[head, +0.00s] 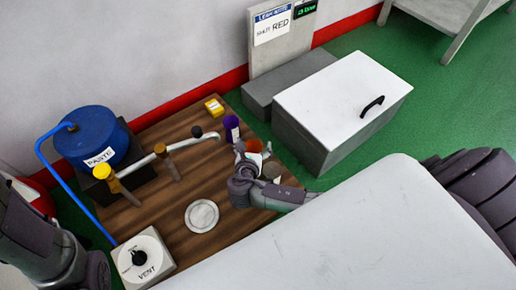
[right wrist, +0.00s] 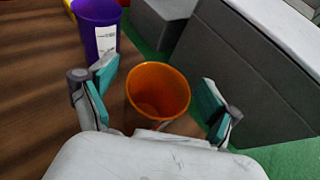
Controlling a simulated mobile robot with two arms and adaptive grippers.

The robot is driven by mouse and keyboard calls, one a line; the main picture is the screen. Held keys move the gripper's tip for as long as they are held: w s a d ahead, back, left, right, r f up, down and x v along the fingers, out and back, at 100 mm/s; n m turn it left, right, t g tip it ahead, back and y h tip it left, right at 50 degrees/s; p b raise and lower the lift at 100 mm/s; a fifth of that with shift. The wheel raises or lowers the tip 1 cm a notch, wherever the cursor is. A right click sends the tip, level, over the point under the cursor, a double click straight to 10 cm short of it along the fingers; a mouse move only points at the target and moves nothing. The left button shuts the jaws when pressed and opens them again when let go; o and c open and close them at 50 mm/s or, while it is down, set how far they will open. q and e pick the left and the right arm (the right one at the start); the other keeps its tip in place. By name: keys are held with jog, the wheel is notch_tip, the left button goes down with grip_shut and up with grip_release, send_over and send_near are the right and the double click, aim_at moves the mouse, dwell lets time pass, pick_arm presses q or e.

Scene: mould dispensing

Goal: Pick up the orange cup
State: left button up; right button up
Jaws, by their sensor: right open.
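The orange cup (head: 253,146) stands upright on the wooden table near its right edge, partly hidden by my right gripper in the head view. In the right wrist view the empty-looking orange cup (right wrist: 158,92) is between the two teal-padded fingers of my right gripper (right wrist: 155,98). The fingers are spread wide, with a gap on each side, and do not touch the cup. In the head view my right gripper (head: 254,157) is at the cup. My left gripper is not visible; only part of my left arm shows at the lower left.
A purple cup (right wrist: 97,35) with a white label stands left of the orange cup. A yellow block (head: 214,107), a tap pipe (head: 140,164), a blue paste tank (head: 92,138), a round pale disc (head: 202,215) and a vent box (head: 142,258) are nearby. A white-lidded grey chest (head: 340,98) stands right.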

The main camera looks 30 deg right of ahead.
jog(key=shift+a+r, duration=0.1)
jog(key=c, duration=1.1)
jog(key=shift+r, duration=0.1)
